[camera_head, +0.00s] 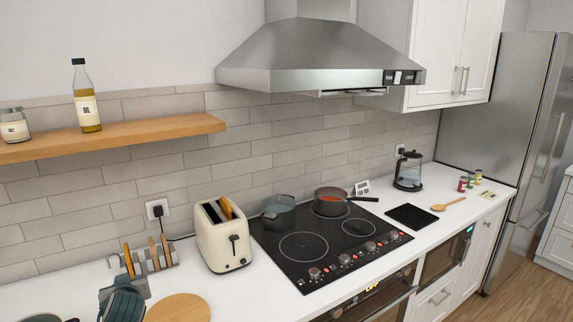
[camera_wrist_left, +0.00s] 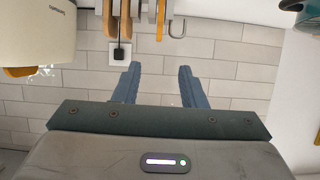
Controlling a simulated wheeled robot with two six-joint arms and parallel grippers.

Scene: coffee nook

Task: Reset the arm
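My left gripper (camera_head: 124,285) is at the bottom left of the head view, over the counter beside the utensil rack. In the left wrist view, which looks upside down, its two blue-grey fingers (camera_wrist_left: 157,78) stand apart with nothing between them. The left gripper is open and empty. Most of the left arm is out of the head view. My right gripper is in neither view.
A cream toaster (camera_head: 223,235) with bread stands right of the rack (camera_head: 155,262). A round wooden board (camera_head: 178,308) lies in front. The cooktop (camera_head: 300,270) holds a grey pot (camera_head: 278,212) and a dark pan (camera_head: 330,203). A wooden shelf (camera_head: 120,137) hangs above.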

